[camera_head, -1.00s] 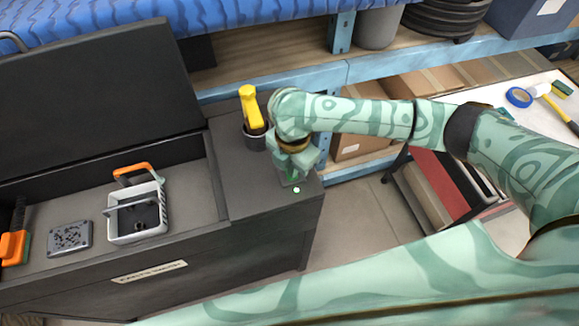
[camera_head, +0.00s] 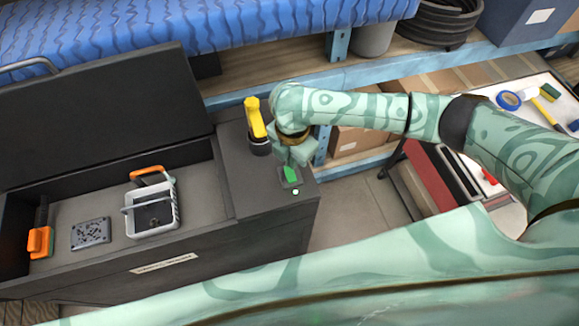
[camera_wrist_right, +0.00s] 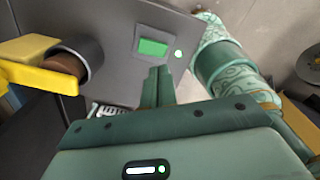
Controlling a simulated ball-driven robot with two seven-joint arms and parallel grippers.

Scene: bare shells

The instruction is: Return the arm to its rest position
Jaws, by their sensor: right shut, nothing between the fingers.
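My right arm (camera_head: 345,108) reaches in from the right in the head view. Its patterned green gripper (camera_head: 291,160) is over the right end of the dark chest, just behind a small plate with a green rocker (camera_head: 291,174). The gripper is shut and empty. In the right wrist view the closed fingers (camera_wrist_right: 160,72) point toward the green rocker (camera_wrist_right: 153,48), with a gap in the picture between them; whether they touch is unclear. A lit green-white dot (camera_wrist_right: 178,54) is beside the rocker. My left gripper is not in view.
A yellow-handled tool (camera_head: 255,118) stands in a dark cup (camera_head: 260,147) close left of the gripper. The chest's lid (camera_head: 95,110) is open; inside are a grey caddy (camera_head: 168,222), a perforated plate (camera_head: 90,233) and an orange-handled tool (camera_head: 39,241). A blue shelf beam (camera_head: 440,62) runs behind.

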